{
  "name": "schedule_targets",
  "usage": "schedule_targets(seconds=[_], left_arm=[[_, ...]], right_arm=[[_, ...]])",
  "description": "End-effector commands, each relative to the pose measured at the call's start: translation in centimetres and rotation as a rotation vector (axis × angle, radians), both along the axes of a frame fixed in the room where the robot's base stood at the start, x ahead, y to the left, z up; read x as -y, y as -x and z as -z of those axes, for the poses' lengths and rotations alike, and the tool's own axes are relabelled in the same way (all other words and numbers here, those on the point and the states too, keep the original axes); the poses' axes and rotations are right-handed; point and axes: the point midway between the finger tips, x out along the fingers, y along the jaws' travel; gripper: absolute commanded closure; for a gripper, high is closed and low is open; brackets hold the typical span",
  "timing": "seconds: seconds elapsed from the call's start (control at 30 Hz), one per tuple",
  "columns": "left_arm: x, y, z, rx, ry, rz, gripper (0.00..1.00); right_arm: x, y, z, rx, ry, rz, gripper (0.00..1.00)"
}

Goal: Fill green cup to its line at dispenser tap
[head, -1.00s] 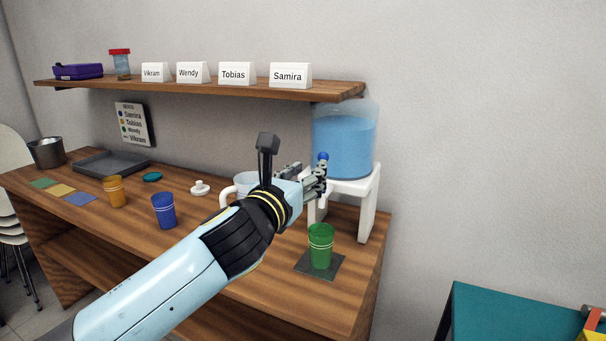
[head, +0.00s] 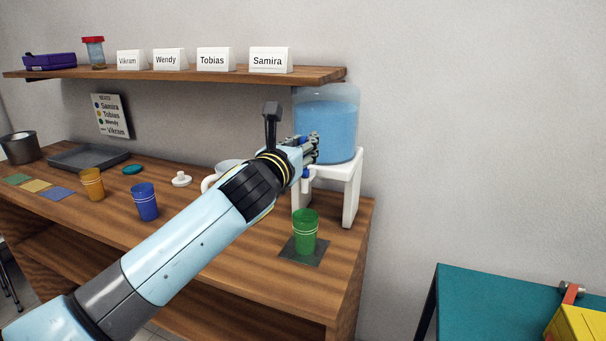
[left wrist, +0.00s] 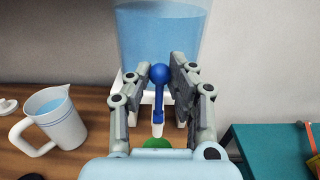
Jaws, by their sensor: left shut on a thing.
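The green cup (head: 305,226) stands upright on a dark square mat (head: 290,252) below the dispenser tap. Its green top (left wrist: 158,143) shows partly in the left wrist view, under the white spout (left wrist: 157,129). The dispenser tank (head: 330,125) holds blue water and sits on a white stand (head: 352,190). My left gripper (head: 312,150) is at the front of the tank. I cannot tell the cup's water level or whether water flows. My right gripper is out of view.
A white jug of water (left wrist: 58,122) stands left of the tap. A blue cup (head: 145,202), an orange cup (head: 92,185) and a grey tray (head: 88,156) are further left. The name-card shelf (head: 180,76) is above. A teal table (head: 480,300) is at lower right.

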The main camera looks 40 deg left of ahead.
Motion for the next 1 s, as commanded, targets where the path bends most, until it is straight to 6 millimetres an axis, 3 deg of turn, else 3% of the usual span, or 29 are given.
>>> schedule_targets(seconds=[0.43,0.8,1.0], left_arm=[[0.1,0.1,-0.1,0.002,0.001,0.001,0.99],[0.6,2.2,0.5,-0.001,0.002,0.001,0.98],[0.6,2.4,0.6,-0.001,0.002,0.0,0.98]], right_arm=[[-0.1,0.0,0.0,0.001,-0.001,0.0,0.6],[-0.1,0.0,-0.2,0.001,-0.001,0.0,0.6],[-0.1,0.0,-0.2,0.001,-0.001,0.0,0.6]])
